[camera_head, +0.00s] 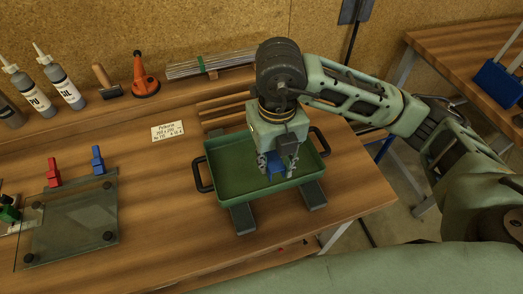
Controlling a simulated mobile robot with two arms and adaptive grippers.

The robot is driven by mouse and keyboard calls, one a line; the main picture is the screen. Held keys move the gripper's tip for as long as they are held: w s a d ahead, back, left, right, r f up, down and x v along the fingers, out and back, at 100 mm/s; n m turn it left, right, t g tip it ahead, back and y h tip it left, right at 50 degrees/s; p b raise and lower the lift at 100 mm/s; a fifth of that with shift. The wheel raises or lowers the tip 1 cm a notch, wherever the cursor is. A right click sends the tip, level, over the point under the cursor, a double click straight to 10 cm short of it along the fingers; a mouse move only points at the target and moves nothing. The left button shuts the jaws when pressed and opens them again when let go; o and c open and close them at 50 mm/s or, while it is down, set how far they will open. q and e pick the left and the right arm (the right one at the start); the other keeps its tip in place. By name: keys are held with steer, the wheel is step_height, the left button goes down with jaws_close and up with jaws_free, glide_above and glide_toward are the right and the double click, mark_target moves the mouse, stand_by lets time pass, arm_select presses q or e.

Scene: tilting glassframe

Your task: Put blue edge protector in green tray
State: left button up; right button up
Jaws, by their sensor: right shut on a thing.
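My right gripper (279,174) points down over the green tray (225,179), shut on a blue edge protector (274,165) held between its fingers. The fingers and wrist hide part of the blue piece, and I cannot tell whether it touches the tray floor. The tray is a shallow green box with black handles at its left and right ends, and its visible floor is bare. Another blue piece (97,158) stands at the back edge of the glass pane, to the left. My left gripper is not in view.
The glass pane (75,220) lies at left with dark round pads, and a red piece (54,174) stands at its back edge. Bottles (62,84), an orange-topped tool (144,75) and strips (212,64) line the back. Bare wood separates pane and tray.

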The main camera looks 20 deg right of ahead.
steer(key=w+f, duration=0.1)
steer(key=w, duration=0.1)
steer(key=w+f+p, duration=0.1)
steer(key=w, duration=0.1)
steer(key=w+f, duration=0.1)
steer(key=shift+w+f, duration=0.1)
steer(key=shift+w, duration=0.3)
steer(key=shift+w+a+f+p, duration=0.1)
steer(key=shift+w+f+p, duration=0.45)
steer(key=shift+w+f, duration=0.25)
step_height(320, 180, down, 3)
steer(key=shift+f+p, duration=0.1)
steer(key=shift+p, duration=0.55)
steer(key=shift+f, duration=0.2)
steer(key=shift+f+b, duration=0.25)
steer(key=shift+b, duration=0.05)
steer(key=o, duration=0.8)
steer(key=shift+r, duration=0.1)
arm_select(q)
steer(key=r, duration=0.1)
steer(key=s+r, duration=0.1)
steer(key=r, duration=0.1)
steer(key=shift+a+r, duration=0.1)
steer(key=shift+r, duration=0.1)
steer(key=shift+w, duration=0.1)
